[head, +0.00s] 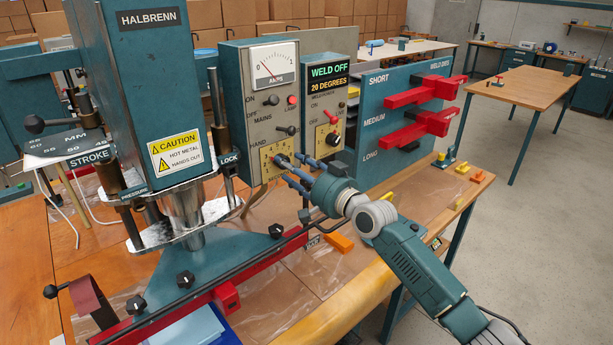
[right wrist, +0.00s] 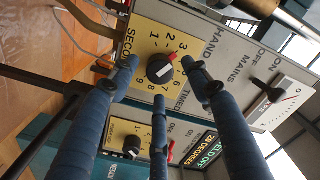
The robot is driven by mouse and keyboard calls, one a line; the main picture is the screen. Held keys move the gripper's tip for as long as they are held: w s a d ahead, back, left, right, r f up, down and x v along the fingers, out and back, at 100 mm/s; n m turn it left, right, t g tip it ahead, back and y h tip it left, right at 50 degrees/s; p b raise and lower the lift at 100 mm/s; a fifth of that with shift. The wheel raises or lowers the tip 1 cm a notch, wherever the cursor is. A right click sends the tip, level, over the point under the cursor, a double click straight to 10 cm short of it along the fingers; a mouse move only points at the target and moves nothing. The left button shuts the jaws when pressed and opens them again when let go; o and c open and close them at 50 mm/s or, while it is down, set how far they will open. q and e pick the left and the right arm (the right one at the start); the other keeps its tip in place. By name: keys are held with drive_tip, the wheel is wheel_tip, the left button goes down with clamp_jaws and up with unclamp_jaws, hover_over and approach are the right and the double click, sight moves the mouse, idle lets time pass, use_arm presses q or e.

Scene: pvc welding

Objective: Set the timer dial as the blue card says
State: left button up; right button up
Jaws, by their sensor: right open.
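The timer dial (right wrist: 158,68) is a black knob on a yellow plate marked with numbers and "SECONDS", in the right wrist view. A light blue flat item (head: 190,326) lies at the bottom edge, with no readable writing. My left gripper is out of view.
The welding press (head: 145,90) stands left of the control box. A smaller box (head: 327,110) beside it reads "WELD OFF, 20 DEGREES" and has another knob (head: 333,139). Red clamps (head: 412,97) sit on a teal rack to the right. An orange piece (head: 340,242) lies on the bench.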

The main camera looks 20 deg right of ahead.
drive_tip(key=v, duration=1)
drive_tip(key=shift+s, duration=0.25)
drive_tip(key=shift+d, duration=0.1)
